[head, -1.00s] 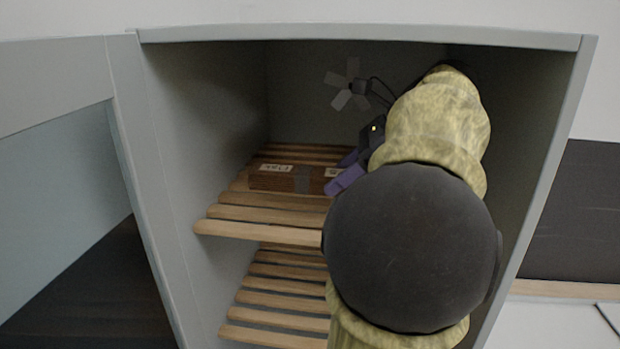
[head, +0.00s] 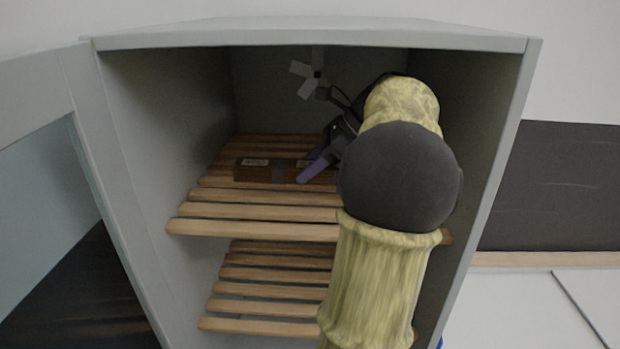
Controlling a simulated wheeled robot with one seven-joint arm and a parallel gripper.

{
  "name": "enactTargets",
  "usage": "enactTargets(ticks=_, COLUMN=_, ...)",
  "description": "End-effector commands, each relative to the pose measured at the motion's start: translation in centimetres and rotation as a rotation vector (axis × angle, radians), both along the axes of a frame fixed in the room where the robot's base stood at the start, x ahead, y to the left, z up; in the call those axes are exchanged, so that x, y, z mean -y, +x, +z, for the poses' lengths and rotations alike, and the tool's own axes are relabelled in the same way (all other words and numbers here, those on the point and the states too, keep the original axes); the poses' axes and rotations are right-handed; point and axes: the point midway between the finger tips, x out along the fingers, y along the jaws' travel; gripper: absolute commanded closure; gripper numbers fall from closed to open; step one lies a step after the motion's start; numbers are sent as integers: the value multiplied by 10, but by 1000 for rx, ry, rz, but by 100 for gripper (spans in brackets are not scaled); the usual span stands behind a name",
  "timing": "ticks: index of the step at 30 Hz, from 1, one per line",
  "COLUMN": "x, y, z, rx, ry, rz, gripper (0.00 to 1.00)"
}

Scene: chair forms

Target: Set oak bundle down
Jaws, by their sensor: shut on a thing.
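The oak bundle (head: 256,172) is a dark brown bar with pale labels and a grey band around its middle. It lies level at the upper slatted shelf (head: 250,213) inside the grey cabinet, toward the back. My gripper (head: 316,168), with purple fingers, is shut on the right part of the bundle. My arm reaches in from the front right and hides the right side of the shelf. I cannot tell whether the bundle's underside touches the slats.
The cabinet (head: 300,34) has side walls close around my arm. Its door (head: 70,130) stands open at the left. A lower slatted shelf (head: 265,290) is empty where visible. The slats in front of the bundle are bare.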

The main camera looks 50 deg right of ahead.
Motion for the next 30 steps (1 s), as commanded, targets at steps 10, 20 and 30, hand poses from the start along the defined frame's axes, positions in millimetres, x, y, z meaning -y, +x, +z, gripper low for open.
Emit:
enactTargets(ticks=10, x=0, y=0, z=-9, rx=-1, ry=2, rz=-1, gripper=90)
enactTargets(ticks=20, x=3, y=3, z=-35, rx=1, ry=-1, rz=1, gripper=90)
enactTargets(ticks=30, x=3, y=2, z=-38, rx=0, ry=-1, rz=1, gripper=49)
